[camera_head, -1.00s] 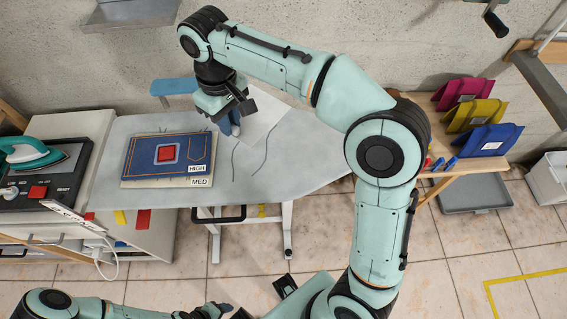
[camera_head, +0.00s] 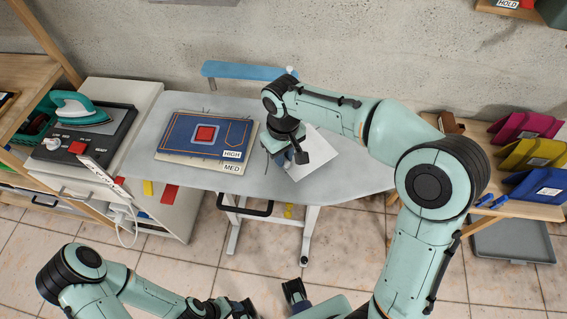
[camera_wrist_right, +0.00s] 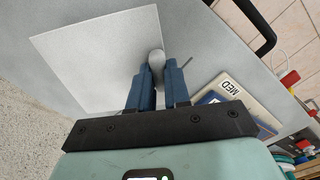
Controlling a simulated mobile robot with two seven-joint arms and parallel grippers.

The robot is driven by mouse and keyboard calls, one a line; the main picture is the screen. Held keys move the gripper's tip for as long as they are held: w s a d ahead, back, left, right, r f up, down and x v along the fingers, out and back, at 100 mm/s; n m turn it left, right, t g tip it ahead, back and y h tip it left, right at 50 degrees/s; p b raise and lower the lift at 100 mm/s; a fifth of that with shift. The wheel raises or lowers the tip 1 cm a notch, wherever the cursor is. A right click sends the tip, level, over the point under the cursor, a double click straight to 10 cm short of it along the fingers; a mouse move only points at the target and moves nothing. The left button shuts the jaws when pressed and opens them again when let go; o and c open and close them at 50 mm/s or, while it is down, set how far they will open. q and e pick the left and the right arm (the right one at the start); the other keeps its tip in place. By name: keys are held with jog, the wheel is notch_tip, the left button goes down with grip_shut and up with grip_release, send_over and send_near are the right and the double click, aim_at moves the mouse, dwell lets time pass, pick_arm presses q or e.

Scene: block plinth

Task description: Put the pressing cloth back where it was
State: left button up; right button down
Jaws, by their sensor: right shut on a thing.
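The pressing cloth (camera_head: 320,153) is a pale, flat square sheet over the right part of the grey ironing board (camera_head: 350,186). It also fills the left of the right wrist view (camera_wrist_right: 90,62). My right gripper (camera_head: 290,157) is at the cloth's left edge in the head view. In the right wrist view its blue fingers (camera_wrist_right: 159,78) are shut on a pale rounded grip at the cloth's edge. Whether the cloth touches the board I cannot tell. My left gripper (camera_head: 240,309) is low at the bottom of the head view, its fingers unclear.
A blue piece labelled HIGH (camera_head: 182,133) lies on a beige one labelled MED (camera_head: 185,158), left of the cloth. A teal iron (camera_head: 78,106) stands at the left. A blue narrow board (camera_head: 240,70) is behind. Coloured pouches (camera_head: 538,186) are at the right.

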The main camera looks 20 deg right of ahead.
jog(key=shift+f, duration=2.05)
jog(key=shift+f+b, duration=0.15)
jog(key=shift+b, duration=0.15)
jog(key=c, duration=1.1)
grip_release()
jog(key=shift+r, duration=0.3)
notch_tip(320, 180, up, 12)
jog(key=shift+f+p, duration=0.1)
jog(key=shift+p, duration=0.9)
